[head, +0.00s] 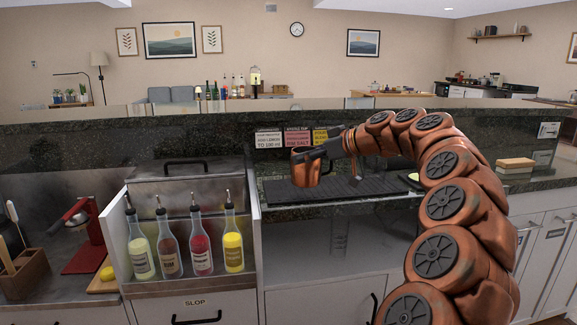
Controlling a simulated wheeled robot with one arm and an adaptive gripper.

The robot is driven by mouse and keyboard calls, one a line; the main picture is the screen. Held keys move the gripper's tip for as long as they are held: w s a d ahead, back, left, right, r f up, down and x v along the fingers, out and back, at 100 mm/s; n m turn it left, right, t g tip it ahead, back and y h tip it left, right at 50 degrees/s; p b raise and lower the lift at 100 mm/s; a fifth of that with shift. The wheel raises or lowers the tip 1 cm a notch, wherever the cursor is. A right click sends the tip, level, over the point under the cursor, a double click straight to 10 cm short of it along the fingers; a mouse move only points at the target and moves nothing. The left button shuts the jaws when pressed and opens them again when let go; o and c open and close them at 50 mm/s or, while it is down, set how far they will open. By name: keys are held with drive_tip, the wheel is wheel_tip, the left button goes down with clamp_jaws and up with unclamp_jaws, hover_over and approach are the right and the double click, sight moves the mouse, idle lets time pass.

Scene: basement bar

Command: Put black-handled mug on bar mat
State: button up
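A copper-coloured mug (306,172) is upright near the left part of the black bar mat (350,187), in the middle of the head view. My gripper (314,153) reaches in from the right and is shut on the mug at its upper part. The mat lies on the dark counter below the raised ledge.
Pour bottles (201,247) stand in a rack left of the mat. Small signs (297,136) stand behind the mug. A pale round item (414,177) lies near the mat's right end. Sponges (515,164) sit farther right.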

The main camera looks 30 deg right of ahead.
drive_tip(key=shift+d+f+b+x, duration=0.15)
drive_tip(key=shift+d+x, duration=0.15)
drive_tip(key=shift+x, duration=1.1)
drive_tip(key=shift+d+f+b+x, duration=0.15)
drive_tip(key=shift+d+x, duration=0.1)
drive_tip(key=shift+x, duration=1.2)
drive_tip(key=shift+d+f+b+x, duration=0.1)
drive_tip(key=shift+d+f+x, duration=0.15)
drive_tip(key=shift+x, duration=1.15)
drive_tip(key=shift+w+d+f, duration=0.1)
drive_tip(key=shift+w, duration=0.05)
drive_tip(key=o, duration=1.2)
drive_tip(key=shift+r, duration=0.2)
drive_tip(key=shift+s+d+r, duration=0.1)
drive_tip(key=shift+s, duration=0.1)
drive_tip(key=v, duration=1.1)
drive_tip(key=shift+s+p, duration=0.35)
drive_tip(key=shift+p, duration=0.1)
